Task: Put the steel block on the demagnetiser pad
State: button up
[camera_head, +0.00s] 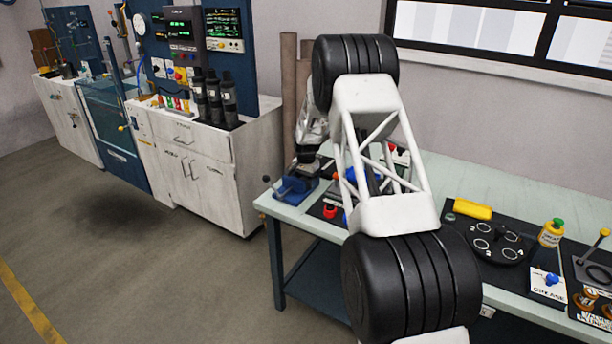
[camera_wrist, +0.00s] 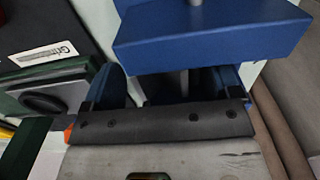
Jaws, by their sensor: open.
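My gripper (camera_head: 307,154) is at the far left end of the bench, just above a blue vice (camera_head: 296,188). It is small and partly covered by my arm in the head view. The wrist view looks closely at a blue body (camera_wrist: 212,36) with a grey rod below it. A dark bar (camera_wrist: 160,122) with several screws and a worn grey plate (camera_wrist: 200,160) with a slot fill the lower part. I cannot make out the steel block or the demagnetiser pad for certain. My arm hides part of the bench.
The green bench (camera_head: 500,185) carries a yellow block (camera_head: 473,209), a black round fixture (camera_head: 495,242), a yellow bottle (camera_head: 551,233) and a grease card (camera_head: 548,284). Red and blue knobs stand close beside the vice. A white cabinet (camera_head: 205,165) stands left across open floor.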

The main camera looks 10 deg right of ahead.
jog(key=shift+f, duration=0.25)
jog(key=c, duration=1.2)
jog(key=o, duration=0.5)
jog(key=c, duration=0.4)
jog(key=shift+r, duration=0.3)
jog(key=shift+r, duration=0.75)
jog(key=shift+r, duration=0.7)
